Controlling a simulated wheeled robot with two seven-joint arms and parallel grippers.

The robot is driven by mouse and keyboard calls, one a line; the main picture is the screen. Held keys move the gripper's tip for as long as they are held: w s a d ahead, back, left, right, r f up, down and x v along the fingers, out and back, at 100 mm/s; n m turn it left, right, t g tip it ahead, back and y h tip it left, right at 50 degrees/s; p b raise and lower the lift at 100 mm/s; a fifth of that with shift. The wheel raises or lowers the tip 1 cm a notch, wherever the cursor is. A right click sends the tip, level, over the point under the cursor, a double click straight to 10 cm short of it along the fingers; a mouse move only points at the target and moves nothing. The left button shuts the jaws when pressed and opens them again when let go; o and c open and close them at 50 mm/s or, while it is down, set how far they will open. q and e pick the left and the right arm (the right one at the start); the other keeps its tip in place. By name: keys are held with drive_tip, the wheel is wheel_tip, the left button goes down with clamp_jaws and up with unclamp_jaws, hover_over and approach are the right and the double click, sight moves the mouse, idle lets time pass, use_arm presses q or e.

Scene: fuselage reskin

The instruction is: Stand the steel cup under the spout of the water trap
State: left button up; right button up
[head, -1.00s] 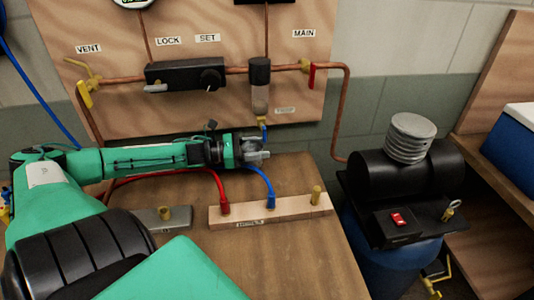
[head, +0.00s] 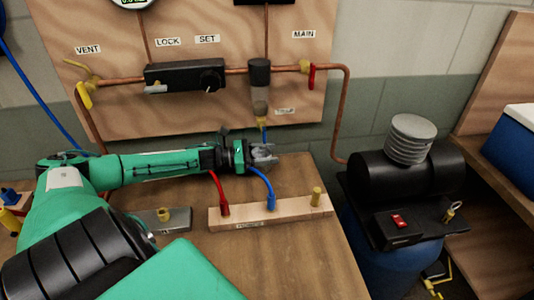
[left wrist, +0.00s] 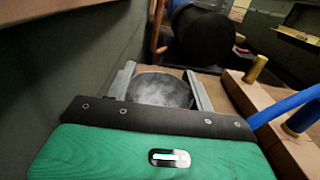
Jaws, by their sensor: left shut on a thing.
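The water trap (head: 260,78) hangs on the wooden wall panel, with a clear lower bowl. Its yellow fitting and a short blue spout (head: 263,135) point down. My left gripper (head: 268,154) is below the spout, just above the table's back part. In the left wrist view the steel cup (left wrist: 160,91) is a grey round shape between the two fingers, and the gripper is shut on it. In the head view the fingers mostly hide the cup. I cannot tell whether its base touches the table. My right gripper is not in view.
A wooden block (head: 290,209) with red, blue and yellow fittings lies in front of the gripper, hoses arching up from it. A grey metal block (head: 178,220) is to its left. A black compressor (head: 380,172) stands right of the table. The table's front right is clear.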

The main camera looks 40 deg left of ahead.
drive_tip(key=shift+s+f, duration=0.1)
use_arm(q)
drive_tip(key=o, duration=0.7)
drive_tip(key=shift+f, duration=0.1)
drive_tip(key=o, duration=0.4)
drive_tip(key=shift+c, duration=0.2)
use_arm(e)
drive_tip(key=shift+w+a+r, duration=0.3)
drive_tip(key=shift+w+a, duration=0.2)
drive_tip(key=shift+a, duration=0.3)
